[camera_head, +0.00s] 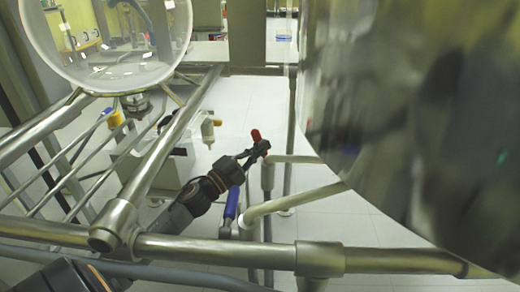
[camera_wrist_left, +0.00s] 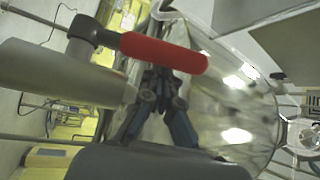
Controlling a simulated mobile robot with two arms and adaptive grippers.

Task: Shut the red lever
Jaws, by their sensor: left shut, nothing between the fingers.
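The red lever (camera_head: 256,135) stands near the middle of the head view, by the metal frame. In the left wrist view the red lever (camera_wrist_left: 165,52) is a long rounded handle running sideways from a dark grey valve joint (camera_wrist_left: 84,29) beside a thick metal pipe (camera_wrist_left: 55,72). My left gripper (camera_head: 260,150) is shut and empty, with its tips right at the lever. In the wrist view its fingers (camera_wrist_left: 157,84) point at the lever, which hides their tips. I cannot tell whether they touch it. My right gripper is not in view.
Another glass vessel (camera_head: 105,40) is at upper left. Metal frame pipes (camera_head: 215,250) cross in front and around my left arm. A blue lever (camera_head: 230,204) hangs just below the gripper.

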